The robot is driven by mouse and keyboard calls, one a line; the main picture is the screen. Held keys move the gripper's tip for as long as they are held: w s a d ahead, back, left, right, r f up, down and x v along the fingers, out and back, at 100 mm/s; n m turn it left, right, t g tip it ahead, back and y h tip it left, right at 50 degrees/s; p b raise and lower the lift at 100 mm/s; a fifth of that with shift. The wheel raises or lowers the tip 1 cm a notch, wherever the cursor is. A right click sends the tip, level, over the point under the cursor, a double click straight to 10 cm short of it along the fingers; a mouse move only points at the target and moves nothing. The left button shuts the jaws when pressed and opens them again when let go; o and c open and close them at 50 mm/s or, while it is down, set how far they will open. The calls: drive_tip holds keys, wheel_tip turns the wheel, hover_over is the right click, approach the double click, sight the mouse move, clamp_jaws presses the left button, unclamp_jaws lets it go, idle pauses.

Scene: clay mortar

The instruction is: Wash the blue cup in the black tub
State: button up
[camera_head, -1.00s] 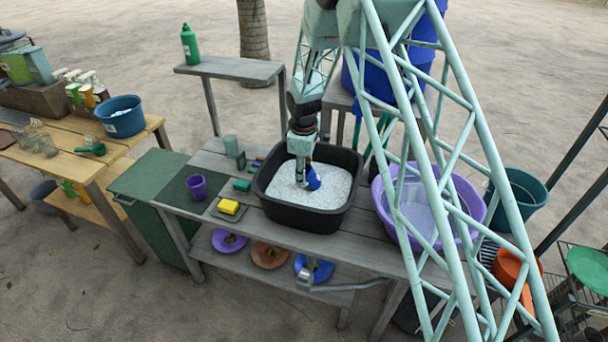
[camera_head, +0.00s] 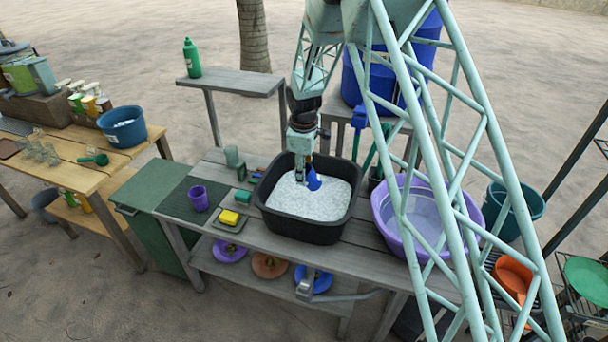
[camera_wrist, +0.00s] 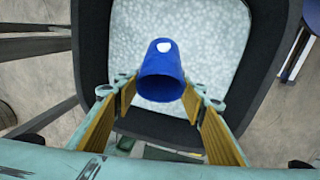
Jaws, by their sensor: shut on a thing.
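The blue cup (camera_head: 314,183) is held by my gripper (camera_head: 304,172) over the black tub (camera_head: 300,228). The tub holds white, foamy-looking contents. In the wrist view my gripper (camera_wrist: 160,88) has its two fingers on either side of the blue cup (camera_wrist: 162,68). There the cup is tilted, with its mouth toward the camera and a white patch near its far end. The black tub (camera_wrist: 268,90) surrounds it in that view. The cup appears above the foam; whether its lower end touches the foam I cannot tell.
A purple basin (camera_head: 388,222) stands close on the right. Colored plates lie on the lower shelf. A green bottle (camera_head: 192,58) stands on the back bench.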

wheel_tip(320, 180, up, 9)
drive_tip(key=p, duration=0.3)
drive_tip(key=shift+r, duration=0.2)
idle(0.8)
